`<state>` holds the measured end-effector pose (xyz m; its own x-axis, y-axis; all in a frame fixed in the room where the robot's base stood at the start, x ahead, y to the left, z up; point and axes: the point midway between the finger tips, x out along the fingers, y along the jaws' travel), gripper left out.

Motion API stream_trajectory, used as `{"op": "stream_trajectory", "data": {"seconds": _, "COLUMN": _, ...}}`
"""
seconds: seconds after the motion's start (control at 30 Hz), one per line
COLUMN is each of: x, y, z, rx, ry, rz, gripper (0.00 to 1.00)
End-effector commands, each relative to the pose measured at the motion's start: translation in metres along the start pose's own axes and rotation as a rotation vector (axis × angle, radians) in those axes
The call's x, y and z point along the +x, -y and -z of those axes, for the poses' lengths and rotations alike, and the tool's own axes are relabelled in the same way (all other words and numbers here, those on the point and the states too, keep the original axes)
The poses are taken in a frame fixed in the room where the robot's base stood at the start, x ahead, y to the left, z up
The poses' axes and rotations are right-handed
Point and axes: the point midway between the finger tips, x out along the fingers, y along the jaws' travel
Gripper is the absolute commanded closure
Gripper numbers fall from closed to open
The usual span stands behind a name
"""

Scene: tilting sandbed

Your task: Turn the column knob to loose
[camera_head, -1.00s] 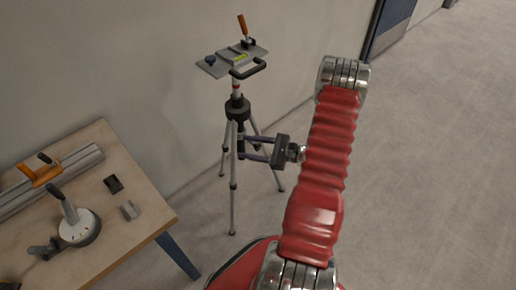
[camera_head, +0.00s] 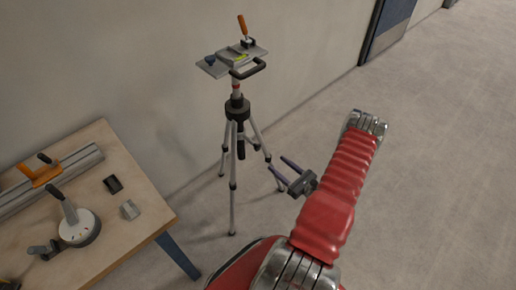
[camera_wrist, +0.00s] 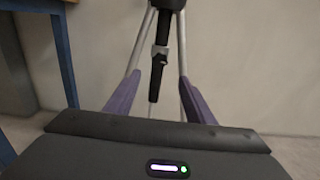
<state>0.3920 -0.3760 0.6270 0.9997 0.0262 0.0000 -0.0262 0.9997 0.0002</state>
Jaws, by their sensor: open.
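A silver tripod (camera_head: 232,180) stands on the floor by the wall. Its black collar (camera_head: 237,108) sits below the thin centre column (camera_head: 236,88), which carries a flat grey platform. I cannot clearly make out the column knob; small dark parts show around the collar. My gripper (camera_head: 275,162) is open and empty, right of the tripod and below the collar, with its purple fingers pointing up-left toward the legs. In the wrist view, the fingers stand apart, and the black lower column (camera_wrist: 158,65) and silver legs show beyond and between them.
The platform (camera_head: 213,68) holds a blue knob, a black handle and an orange-handled lever (camera_head: 243,27). A wooden table (camera_head: 135,232) at left bears a rail, a white dial and small blocks. Floor at right is clear; a blue door (camera_head: 388,22) is behind.

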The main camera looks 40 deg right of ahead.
Motion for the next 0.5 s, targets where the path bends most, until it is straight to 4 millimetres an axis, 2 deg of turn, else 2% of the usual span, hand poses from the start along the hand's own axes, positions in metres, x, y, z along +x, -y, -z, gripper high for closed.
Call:
{"op": "stream_trajectory", "data": {"seconds": 0.27, "x": 0.013, "y": -0.001, "z": 0.0, "rx": -0.001, "ry": 0.0, "rz": -0.004, "gripper": 0.51}}
{"op": "stream_trajectory", "data": {"seconds": 0.5, "x": 0.042, "y": -0.001, "z": 0.0, "rx": -0.002, "ry": 0.0, "rz": -0.005, "gripper": 0.51}}
